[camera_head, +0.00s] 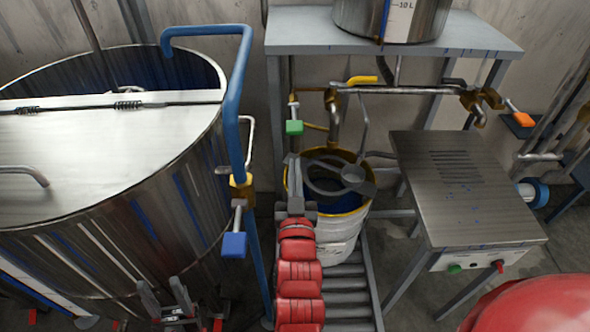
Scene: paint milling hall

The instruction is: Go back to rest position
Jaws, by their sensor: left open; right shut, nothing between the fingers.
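My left gripper (163,293) is low at the bottom left, in front of the large steel tank. Its two fingers are apart, with nothing visible between them. My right gripper (294,163) is at the end of the red arm near the middle of the view. Its fingers are together and hold nothing I can see. It overlaps the left edge of a white drum (342,238) with a yellow rim; I cannot tell whether they touch. The red arm hides part of the drum's left side.
The large steel tank (150,215) with a half lid fills the left. A blue pipe (233,110) with a blue-handled valve (234,243) stands beside it. The drum stands on a roller conveyor (347,298). A steel table (465,190) is at right, a grey bench (300,32) behind.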

